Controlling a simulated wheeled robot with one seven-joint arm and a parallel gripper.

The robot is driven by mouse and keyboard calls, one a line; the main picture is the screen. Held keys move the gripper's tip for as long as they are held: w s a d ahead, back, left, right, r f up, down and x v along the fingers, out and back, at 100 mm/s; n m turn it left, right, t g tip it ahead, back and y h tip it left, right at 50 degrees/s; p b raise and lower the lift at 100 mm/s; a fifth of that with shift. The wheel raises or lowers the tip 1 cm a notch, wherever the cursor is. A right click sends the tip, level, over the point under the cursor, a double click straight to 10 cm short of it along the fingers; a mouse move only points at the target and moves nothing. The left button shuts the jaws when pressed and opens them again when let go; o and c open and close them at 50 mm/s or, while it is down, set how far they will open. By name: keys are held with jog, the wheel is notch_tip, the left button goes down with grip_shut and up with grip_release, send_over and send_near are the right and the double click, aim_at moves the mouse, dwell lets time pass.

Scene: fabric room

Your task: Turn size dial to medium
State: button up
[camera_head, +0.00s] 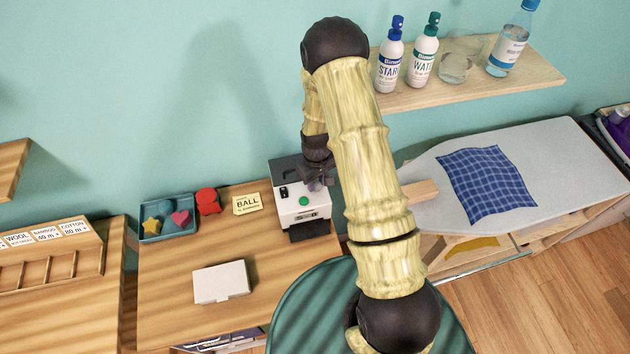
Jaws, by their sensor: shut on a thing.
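A small white machine (297,213) with a dark top and a green button (303,201) stands at the back right of the wooden table. My gripper (318,184) reaches down to the right part of the machine's top and is shut there. The gripper covers what it holds, so the size dial and its setting are hidden from this view. A small dark knob or switch shows on the machine's left side.
A blue tray (168,226) with shaped pieces, a red piece (208,202), a BALL card (247,204) and a white box (221,282) lie left of the machine. An ironing board (540,150) with blue cloth (487,184) is right. A shelf (470,88) with bottles hangs above.

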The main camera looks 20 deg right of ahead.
aim_at(316, 184)
jog(key=shift+m, duration=0.3)
jog(key=m+b, duration=0.2)
jog(key=m, duration=0.1)
jog(key=shift+f, duration=0.1)
jog(key=m+b, duration=0.1)
jog(key=m, duration=0.4)
jog(key=shift+b, duration=0.4)
jog(key=o, duration=1)
jog(key=shift+c, duration=0.2)
jog(key=shift+r, duration=0.2)
notch_tip(316, 184, up, 17)
jog(key=b, duration=0.3)
jog(key=shift+r, duration=0.15)
